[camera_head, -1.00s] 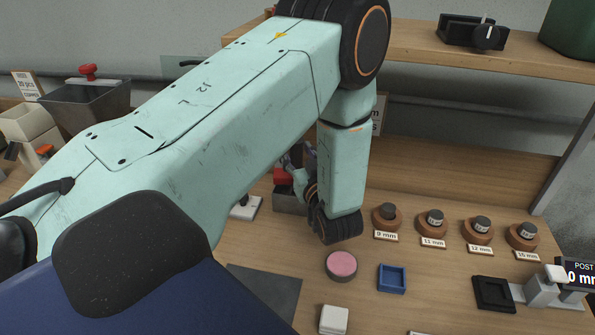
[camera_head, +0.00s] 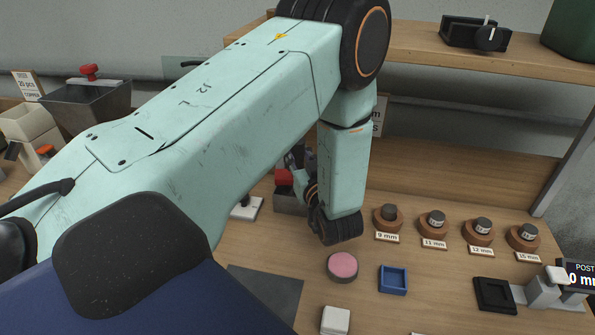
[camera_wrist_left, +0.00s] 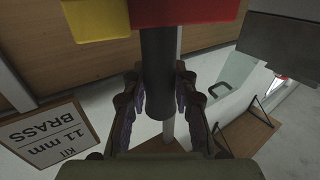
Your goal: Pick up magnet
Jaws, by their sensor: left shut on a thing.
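The magnet appears to be the tool with a dark round rod (camera_wrist_left: 158,75) and a red and yellow block on top, in the left wrist view. My left gripper (camera_wrist_left: 157,92) is shut on this rod, with purple-padded fingers on both sides of it. In the head view my left arm hides most of the left gripper (camera_head: 299,162). A red part (camera_head: 283,177) shows beside it, above a small grey bin; I cannot tell whether it touches the bin. My right gripper is not in view.
A grey bin (camera_head: 289,204) stands behind my forearm. Several dark plugs on round wooden bases stand at the right, including the 9 mm one (camera_head: 387,217). A pink-topped disc (camera_head: 343,265), a blue tray (camera_head: 393,279) and a white block (camera_head: 335,320) lie nearer. A shelf (camera_head: 480,55) spans the back.

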